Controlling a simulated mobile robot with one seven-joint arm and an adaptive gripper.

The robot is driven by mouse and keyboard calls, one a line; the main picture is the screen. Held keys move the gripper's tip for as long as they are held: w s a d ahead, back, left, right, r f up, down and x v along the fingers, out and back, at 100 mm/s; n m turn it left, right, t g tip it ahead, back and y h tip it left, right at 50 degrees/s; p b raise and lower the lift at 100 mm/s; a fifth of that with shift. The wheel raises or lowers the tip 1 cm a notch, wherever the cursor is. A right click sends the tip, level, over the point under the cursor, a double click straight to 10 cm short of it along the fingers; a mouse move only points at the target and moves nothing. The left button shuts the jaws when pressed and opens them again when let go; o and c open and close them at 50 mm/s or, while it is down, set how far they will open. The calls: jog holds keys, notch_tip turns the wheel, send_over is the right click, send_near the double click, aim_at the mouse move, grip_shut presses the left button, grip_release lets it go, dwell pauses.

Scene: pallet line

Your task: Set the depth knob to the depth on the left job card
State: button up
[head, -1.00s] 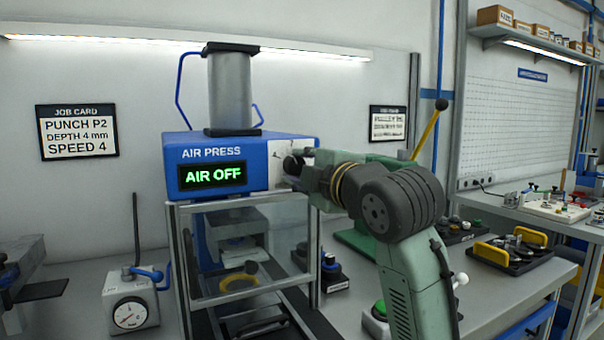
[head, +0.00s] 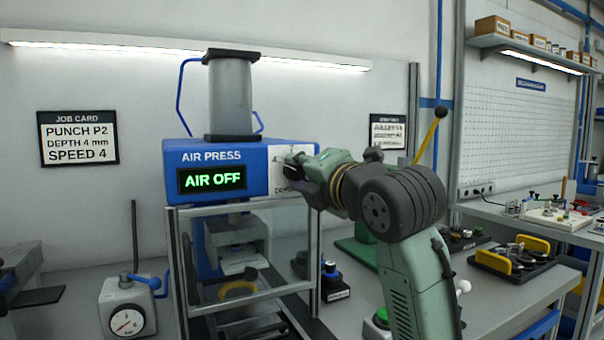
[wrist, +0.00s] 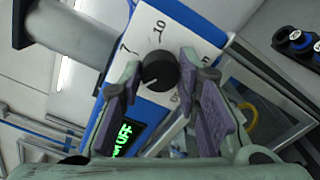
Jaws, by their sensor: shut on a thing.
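The left job card (head: 78,138) hangs on the wall and reads PUNCH P2, DEPTH 4 mm, SPEED 4. The depth knob (wrist: 160,71) is a round black knob on the white scale panel (wrist: 176,24) of the blue air press (head: 250,172). The numbers 7 and 10 show beside it; other markings are partly hidden by the fingers. My gripper (wrist: 159,76) is shut on the knob, one finger on each side. In the head view, my gripper (head: 298,162) covers most of the knob and part of the panel. The knob's pointer setting is not clear.
The press display (head: 212,179) reads AIR OFF. A clear-sided guard frame (head: 315,240) stands below the press head. A dial gauge (head: 128,318) stands at the lower left. A second card (head: 387,131) hangs to the right, partly blurred.

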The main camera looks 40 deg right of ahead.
jog(key=shift+f, duration=0.1)
dwell(0.3)
jog(key=o, duration=1.2)
jog(key=shift+c, duration=0.2)
jog(key=v, duration=1.2)
